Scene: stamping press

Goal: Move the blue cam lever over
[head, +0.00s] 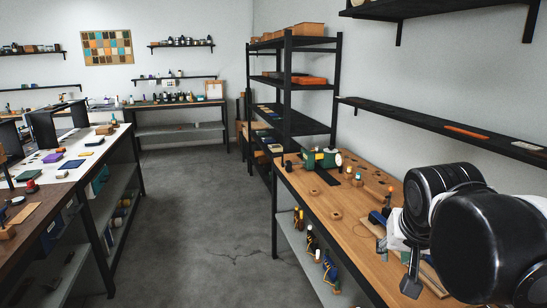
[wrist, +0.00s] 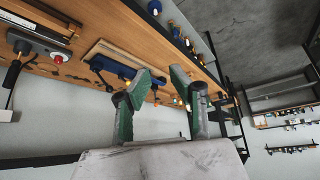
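In the wrist view, a blue part (wrist: 116,68) lies on a light wooden board (wrist: 95,50) on the bench. It looks like the blue cam lever's mechanism, with a dark curved piece beside it. In the head view, a blue part (head: 378,218) shows on the bench just left of my arm; it is partly hidden. My gripper (wrist: 163,80) has two green-and-grey fingers spread apart, with nothing between them. In the wrist view, the blue part is left of the fingertips, and a gap seems to separate them. The exact distance cannot be told.
A grey box with a red button (wrist: 57,58) sits left of the board in the wrist view. A green machine (head: 322,159) stands at the bench's far end, with several small wooden pieces nearer. A wall shelf (head: 450,127) runs above the bench. The floor aisle (head: 205,220) is clear.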

